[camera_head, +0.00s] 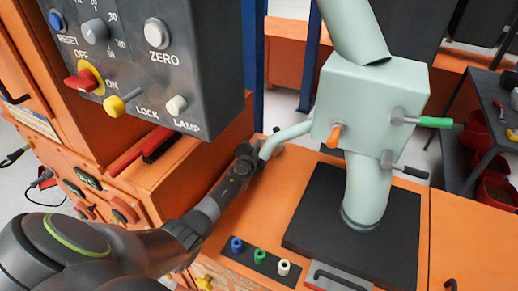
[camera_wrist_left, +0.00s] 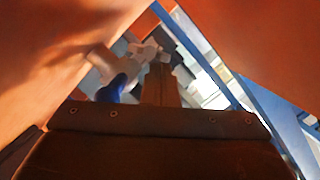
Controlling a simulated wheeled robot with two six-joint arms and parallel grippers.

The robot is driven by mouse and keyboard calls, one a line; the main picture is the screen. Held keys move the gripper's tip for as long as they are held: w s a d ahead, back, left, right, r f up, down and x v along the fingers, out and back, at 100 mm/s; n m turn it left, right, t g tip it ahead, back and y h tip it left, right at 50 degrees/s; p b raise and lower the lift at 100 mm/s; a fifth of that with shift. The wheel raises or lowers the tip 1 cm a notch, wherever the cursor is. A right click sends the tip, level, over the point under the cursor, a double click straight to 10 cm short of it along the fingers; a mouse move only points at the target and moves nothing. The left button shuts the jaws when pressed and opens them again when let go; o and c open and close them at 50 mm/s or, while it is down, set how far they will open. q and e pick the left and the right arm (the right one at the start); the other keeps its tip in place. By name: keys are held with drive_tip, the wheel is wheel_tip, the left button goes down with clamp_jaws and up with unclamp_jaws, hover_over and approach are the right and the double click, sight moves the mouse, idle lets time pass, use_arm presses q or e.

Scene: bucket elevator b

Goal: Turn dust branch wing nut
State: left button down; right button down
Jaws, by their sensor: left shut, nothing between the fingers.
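The pale green box (camera_head: 370,105) has a thin dust branch pipe (camera_head: 290,135) curving down to the left from its side. My left gripper (camera_head: 246,153) is at the lower end of this pipe, very close to it; I cannot tell whether they touch. The gripper is shut and empty. No wing nut shows clearly; the pipe's end is partly hidden by the gripper. In the left wrist view the gripper's dark fingers (camera_wrist_left: 160,85) point away between orange surfaces. My right gripper is not in view.
A grey control panel (camera_head: 150,60) with knobs overhangs at the upper left. A red brush (camera_head: 150,147) lies on the orange ledge. The box carries an orange knob (camera_head: 334,134) and a green handle (camera_head: 434,122). Three coloured plugs (camera_head: 260,256) sit in front.

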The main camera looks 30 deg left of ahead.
use_arm(q)
drive_tip(key=shift+a+n, duration=0.1)
drive_tip(key=shift+n, duration=0.2)
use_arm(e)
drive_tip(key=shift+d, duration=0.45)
use_arm(q)
drive_tip(key=shift+a, duration=0.1)
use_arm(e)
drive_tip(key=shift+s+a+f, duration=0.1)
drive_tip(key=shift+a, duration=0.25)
use_arm(q)
drive_tip(key=shift+n, duration=0.3)
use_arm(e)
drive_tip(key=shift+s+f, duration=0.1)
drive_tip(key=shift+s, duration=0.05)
